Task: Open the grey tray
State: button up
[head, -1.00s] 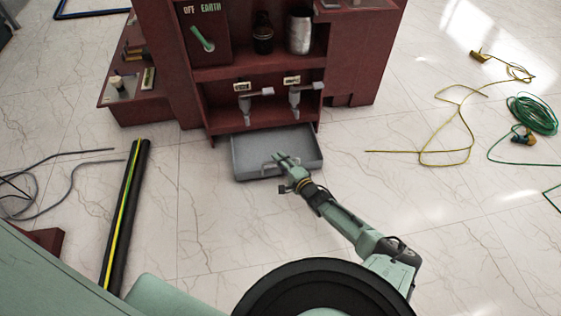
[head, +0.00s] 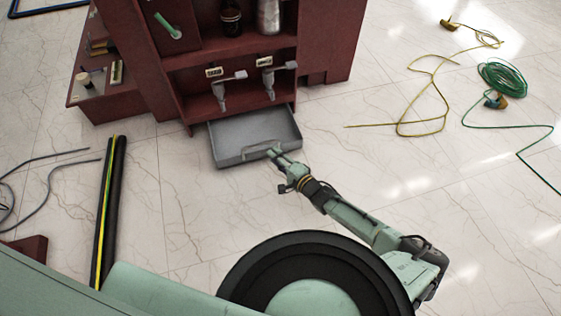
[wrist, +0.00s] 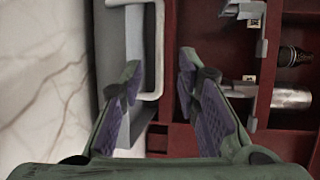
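The grey tray (head: 225,137) is a shallow open drawer at the foot of the red cabinet, sticking out over the floor. It looks empty. Its light handle (head: 256,154) runs along the front edge. My gripper (head: 273,153) is at the right end of this handle. In the wrist view my gripper (wrist: 158,82) has its two purple-padded fingers spread apart. The tray (wrist: 112,50) shows behind the left finger, and the pale handle (wrist: 159,50) shows in the gap between the fingers. I cannot tell whether a finger touches the handle.
The red cabinet (head: 240,52) stands behind the tray, with two grey levers (head: 219,95) above it. A black pole with a yellow-green stripe (head: 108,210) lies left. Yellow (head: 421,110) and green (head: 503,76) cables lie right. Floor in front of the tray is clear.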

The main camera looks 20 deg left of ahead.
jog(key=v, duration=0.2)
jog(key=shift+s+d, duration=0.15)
jog(key=shift+d, duration=0.1)
dwell(0.3)
